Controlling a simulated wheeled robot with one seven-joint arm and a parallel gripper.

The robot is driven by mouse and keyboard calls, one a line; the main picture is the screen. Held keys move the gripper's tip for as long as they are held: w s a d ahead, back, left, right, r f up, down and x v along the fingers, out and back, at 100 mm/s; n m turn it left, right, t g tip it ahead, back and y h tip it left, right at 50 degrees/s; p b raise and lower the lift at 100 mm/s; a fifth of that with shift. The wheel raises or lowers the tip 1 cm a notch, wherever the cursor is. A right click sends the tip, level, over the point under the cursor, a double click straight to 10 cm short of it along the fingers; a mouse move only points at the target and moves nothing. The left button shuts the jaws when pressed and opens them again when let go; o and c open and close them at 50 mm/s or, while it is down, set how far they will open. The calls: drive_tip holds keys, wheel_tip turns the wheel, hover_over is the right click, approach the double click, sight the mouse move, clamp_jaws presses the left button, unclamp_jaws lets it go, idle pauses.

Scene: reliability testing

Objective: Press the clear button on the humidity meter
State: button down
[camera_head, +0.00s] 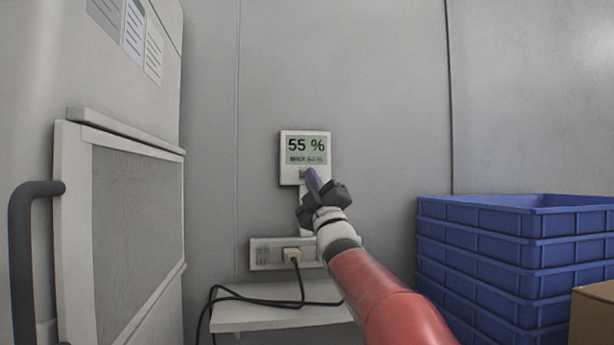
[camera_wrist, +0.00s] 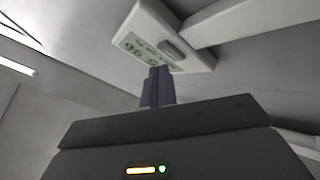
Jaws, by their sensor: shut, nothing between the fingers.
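The humidity meter (camera_head: 305,148) is a white box on the grey wall, with a greenish display reading 55 % above a smaller line. A grey button (camera_head: 303,173) shows on its lower front, partly behind my gripper. The fingertips (camera_wrist: 159,70) appear just below the display and button. I cannot tell whether they touch the meter.
A wall outlet strip (camera_head: 267,254) with a plug and black cable sits below, above a small white shelf (camera_head: 255,318). Stacked blue crates (camera_head: 510,262) and a cardboard box (camera_head: 594,315) stand at right. A white cabinet (camera_head: 80,230) with a dark handle stands at left.

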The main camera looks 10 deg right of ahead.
drive_tip(key=shift+w, duration=0.15)
drive_tip(key=shift+w, duration=0.25)
drive_tip(key=shift+w, duration=0.35)
idle(0.8)
drive_tip(key=shift+s, duration=0.1)
drive_tip(key=shift+s+b, duration=0.65)
drive_tip(key=shift+b, duration=0.1)
drive_tip(key=shift+s, duration=0.1)
drive_tip(key=s+b, duration=0.4)
drive_tip(key=shift+s, duration=0.4)
